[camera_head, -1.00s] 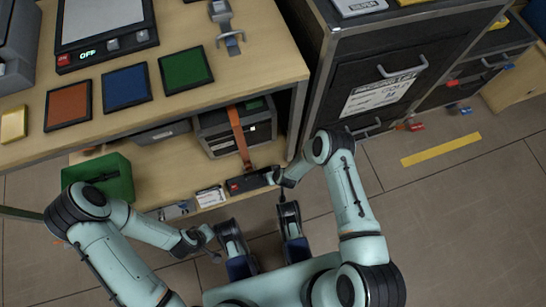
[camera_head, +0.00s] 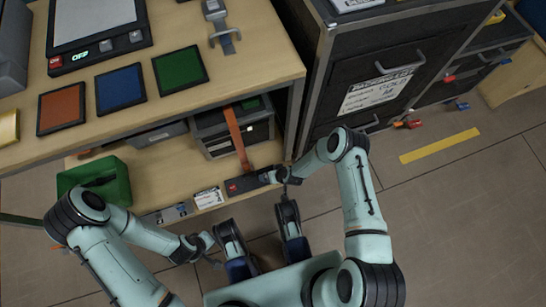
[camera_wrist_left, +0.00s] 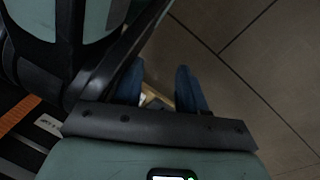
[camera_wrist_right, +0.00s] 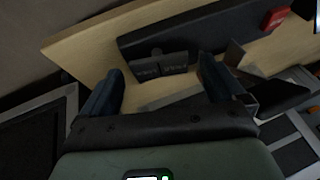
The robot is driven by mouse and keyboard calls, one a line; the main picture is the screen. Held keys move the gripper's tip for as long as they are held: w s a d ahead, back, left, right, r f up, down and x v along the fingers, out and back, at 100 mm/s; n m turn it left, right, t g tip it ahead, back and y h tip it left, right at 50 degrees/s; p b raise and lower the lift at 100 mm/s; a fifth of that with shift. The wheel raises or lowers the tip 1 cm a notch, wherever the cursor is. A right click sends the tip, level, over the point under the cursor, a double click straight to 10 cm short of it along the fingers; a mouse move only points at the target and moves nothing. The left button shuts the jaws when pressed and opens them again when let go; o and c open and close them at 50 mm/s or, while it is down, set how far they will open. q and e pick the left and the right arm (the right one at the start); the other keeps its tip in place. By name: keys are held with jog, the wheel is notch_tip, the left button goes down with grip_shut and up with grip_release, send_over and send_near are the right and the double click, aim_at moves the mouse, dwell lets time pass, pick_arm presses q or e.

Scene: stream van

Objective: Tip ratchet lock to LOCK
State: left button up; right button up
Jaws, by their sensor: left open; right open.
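A dark bar-shaped fitting (camera_head: 248,182) with a red end lies on the low wooden shelf, below the orange strap (camera_head: 238,138). My left gripper (camera_head: 207,241) is open and empty, away from the shelf (camera_wrist_left: 158,87).
A green bin (camera_head: 95,180), a white label card (camera_head: 208,197) and a black case (camera_head: 212,130) are on the low shelf. The upper table (camera_head: 270,65) overhangs it. A dark cabinet (camera_head: 375,85) stands right.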

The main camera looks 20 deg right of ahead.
pick_arm(q)
jog(key=w+d+r+t+p, duration=0.2)
jog(key=w+r+p, duration=0.2)
jog(key=r, duration=0.3)
jog(key=shift+w+d+r+m+p, duration=0.15)
jog(key=shift+w+r+m+p, duration=0.15)
jog(key=shift+w+r+p, duration=0.15)
pick_arm(e)
jog(key=v, duration=1.3)
pick_arm(q)
jog(key=shift+s+f, duration=0.1)
pick_arm(e)
jog(key=shift+s+r, duration=0.1)
jog(key=shift+r, duration=0.05)
